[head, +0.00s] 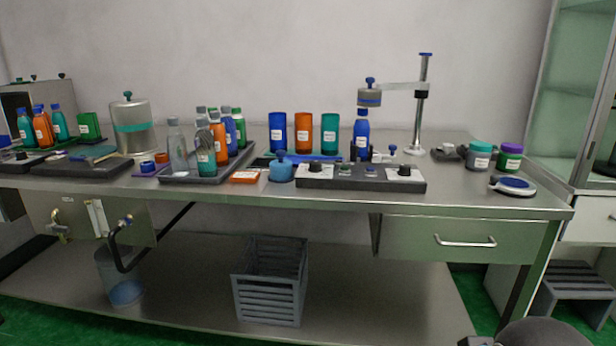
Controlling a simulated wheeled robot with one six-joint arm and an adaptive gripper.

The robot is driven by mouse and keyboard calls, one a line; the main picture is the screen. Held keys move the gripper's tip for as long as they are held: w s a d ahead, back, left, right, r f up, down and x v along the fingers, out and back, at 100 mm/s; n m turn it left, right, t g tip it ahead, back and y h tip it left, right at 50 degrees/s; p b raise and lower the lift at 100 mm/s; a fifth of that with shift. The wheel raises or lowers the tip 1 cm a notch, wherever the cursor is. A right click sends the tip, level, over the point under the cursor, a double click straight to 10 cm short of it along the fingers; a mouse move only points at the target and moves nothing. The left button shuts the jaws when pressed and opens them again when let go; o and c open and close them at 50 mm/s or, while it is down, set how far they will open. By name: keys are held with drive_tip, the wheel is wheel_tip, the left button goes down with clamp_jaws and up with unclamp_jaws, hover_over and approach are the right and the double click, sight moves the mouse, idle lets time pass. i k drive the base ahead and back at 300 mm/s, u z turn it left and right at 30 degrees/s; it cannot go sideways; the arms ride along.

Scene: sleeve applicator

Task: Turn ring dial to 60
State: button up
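A dark control panel (360,183) lies near the front edge of the bench. A black knob on a white plate sits at its left end (316,168), and another at its right end (404,170). A blue bottle (361,128) stands under the head. I cannot tell which part is the ring dial, and no scale or number is readable.
A tray of bottles (190,178), an orange box (245,177) and a blue pot (281,170) stand left of the panel. The bench between panel and scale is clear. A slatted crate (268,285) sits below.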

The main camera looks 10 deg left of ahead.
sight(314, 167)
drive_tip(key=z, duration=0.1)
drive_tip(key=k, duration=0.5)
drive_tip(key=u, duration=1.2)
drive_tip(key=i, duration=1.35)
drive_tip(key=z, duration=0.45)
